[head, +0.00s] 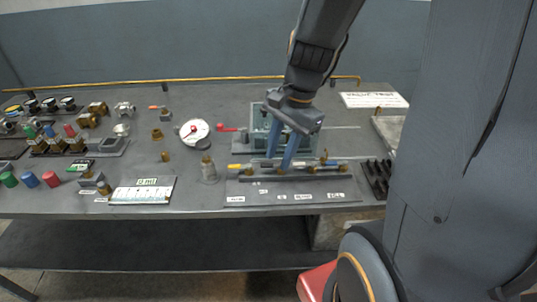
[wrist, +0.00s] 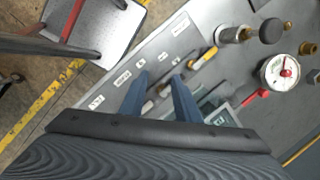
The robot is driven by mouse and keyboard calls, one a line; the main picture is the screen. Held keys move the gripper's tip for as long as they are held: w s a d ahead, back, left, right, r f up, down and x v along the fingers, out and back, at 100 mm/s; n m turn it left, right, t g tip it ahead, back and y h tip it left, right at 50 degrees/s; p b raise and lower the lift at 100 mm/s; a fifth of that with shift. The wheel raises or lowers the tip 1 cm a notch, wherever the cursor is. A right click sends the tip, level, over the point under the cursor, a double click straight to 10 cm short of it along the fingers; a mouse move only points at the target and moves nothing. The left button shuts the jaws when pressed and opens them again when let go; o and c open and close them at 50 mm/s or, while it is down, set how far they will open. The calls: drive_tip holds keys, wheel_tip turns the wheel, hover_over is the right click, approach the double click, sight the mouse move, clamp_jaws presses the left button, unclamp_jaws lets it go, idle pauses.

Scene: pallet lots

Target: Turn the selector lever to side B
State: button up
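My gripper (head: 279,163) has two blue fingers pointing down over a dark labelled plate (head: 290,195) on the bench. The fingers are apart, and they also show in the wrist view (wrist: 160,78). A row of pipe fittings runs along the plate, with a yellow handle (head: 239,166) at its left end; the handle also shows in the wrist view (wrist: 208,55). The white labels are too small to read surely. I cannot tell which part is the selector lever; the fingers partly hide the fittings. Whether they touch anything is unclear.
A grey-green block (head: 256,118) with a red lever (head: 228,129) stands behind the plate. A white dial gauge (head: 194,131) and a clear-sided cylinder (head: 208,172) stand left. A black rack (head: 377,178) is at right. A brass rail (head: 200,80) runs along the back.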

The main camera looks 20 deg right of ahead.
sight(263, 165)
drive_tip(key=w+m, duration=0.1)
drive_tip(key=m, duration=0.1)
drive_tip(key=w+d+r+m+y, duration=0.1)
drive_tip(key=w+m, duration=0.1)
drive_tip(key=m, duration=0.1)
drive_tip(key=w+m+y, duration=0.1)
drive_tip(key=m, duration=0.2)
drive_tip(key=shift+w+d+r+t, duration=0.15)
drive_tip(key=shift+r+t, duration=0.1)
drive_tip(key=shift+t, duration=0.15)
drive_tip(key=shift+x, duration=3.55)
clamp_jaws()
